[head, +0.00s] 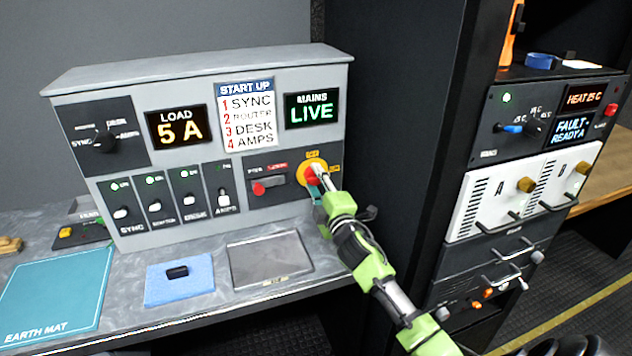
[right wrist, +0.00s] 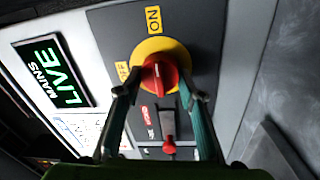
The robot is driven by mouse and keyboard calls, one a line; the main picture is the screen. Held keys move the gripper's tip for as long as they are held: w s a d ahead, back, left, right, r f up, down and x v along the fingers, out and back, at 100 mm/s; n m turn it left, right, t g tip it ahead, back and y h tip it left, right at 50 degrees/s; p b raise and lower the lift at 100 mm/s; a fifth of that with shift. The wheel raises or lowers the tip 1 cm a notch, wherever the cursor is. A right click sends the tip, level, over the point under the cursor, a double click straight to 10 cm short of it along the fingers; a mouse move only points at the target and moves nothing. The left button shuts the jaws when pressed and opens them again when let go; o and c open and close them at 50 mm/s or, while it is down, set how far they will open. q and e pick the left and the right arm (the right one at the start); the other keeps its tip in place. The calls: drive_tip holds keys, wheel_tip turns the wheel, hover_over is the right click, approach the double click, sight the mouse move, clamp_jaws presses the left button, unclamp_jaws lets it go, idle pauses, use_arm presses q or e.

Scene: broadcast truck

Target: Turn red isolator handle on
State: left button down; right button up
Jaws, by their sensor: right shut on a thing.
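The red isolator handle (head: 312,175) sits on a round yellow plate at the right end of the grey console. In the right wrist view the red handle (right wrist: 160,76) has its grip running up and down, roughly in line with the yellow ON label (right wrist: 153,19); the OFF label (right wrist: 122,71) is at the left. My right gripper (head: 318,182) is at the handle. In the right wrist view its fingers (right wrist: 158,92) are on either side of the handle, shut on it. The MAINS display (head: 311,110) reads LIVE. My left gripper is not in view.
A small red lever (head: 259,189) sits left of the isolator. The console also has a rotary selector (head: 103,141), several toggle switches and a LOAD display (head: 180,125) reading 5 A. A dark rack stands right.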

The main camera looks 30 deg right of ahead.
idle(0.4)
drive_tip(key=o, duration=1.1)
drive_tip(key=shift+s+a+f, duration=0.15)
drive_tip(key=shift+s, duration=0.35)
drive_tip(key=v, duration=1.1)
